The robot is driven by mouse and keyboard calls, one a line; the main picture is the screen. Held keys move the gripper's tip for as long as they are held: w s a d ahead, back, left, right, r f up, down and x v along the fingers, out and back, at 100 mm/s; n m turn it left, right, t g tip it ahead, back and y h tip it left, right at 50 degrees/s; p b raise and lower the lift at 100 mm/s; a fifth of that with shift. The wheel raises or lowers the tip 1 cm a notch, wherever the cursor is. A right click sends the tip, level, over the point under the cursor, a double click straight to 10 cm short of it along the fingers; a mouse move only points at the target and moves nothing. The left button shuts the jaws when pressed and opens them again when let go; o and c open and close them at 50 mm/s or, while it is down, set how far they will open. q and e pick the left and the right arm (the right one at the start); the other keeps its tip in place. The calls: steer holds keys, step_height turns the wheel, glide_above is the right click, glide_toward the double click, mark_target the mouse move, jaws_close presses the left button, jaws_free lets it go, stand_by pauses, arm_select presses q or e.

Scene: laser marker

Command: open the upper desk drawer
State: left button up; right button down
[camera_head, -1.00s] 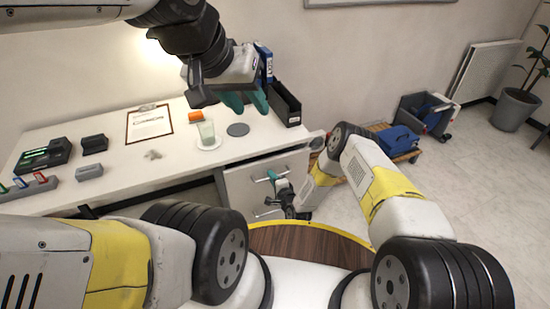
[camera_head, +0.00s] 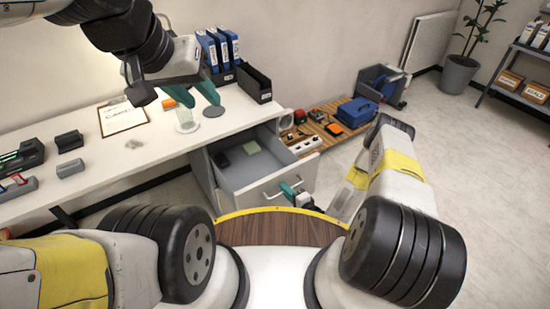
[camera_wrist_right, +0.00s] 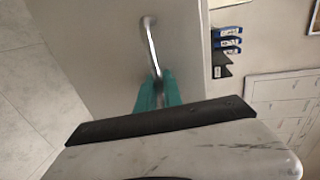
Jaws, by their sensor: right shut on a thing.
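The upper desk drawer (camera_head: 249,173) is pulled out from the desk, and its grey inside shows in the head view. A dark item and a lighter flat item lie towards its back. My right gripper (camera_head: 291,187) is at the drawer's front, its teal fingers shut on the bar handle (camera_head: 271,195). In the right wrist view the teal fingers (camera_wrist_right: 158,92) close on the metal handle (camera_wrist_right: 149,42). My left gripper (camera_head: 207,92) is raised over the desk with its teal fingers apart and nothing seen between them.
The white desk (camera_head: 150,152) holds a glass (camera_head: 186,119), a clipboard (camera_head: 122,117), blue binders (camera_head: 219,50) and a black open box (camera_head: 254,83). A wooden pallet (camera_head: 325,128) with a blue toolbox (camera_head: 357,112) stands right of the desk.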

steer(key=f+v, duration=0.1)
steer(key=v, duration=0.5)
steer(key=shift+s+d, duration=0.15)
steer(key=shift+s, duration=0.05)
steer(key=shift+f, duration=0.15)
steer(key=c, duration=1.8)
jaws_free()
steer(key=v, duration=0.7)
steer(key=shift+s+d, duration=0.25)
steer(key=shift+s, duration=0.05)
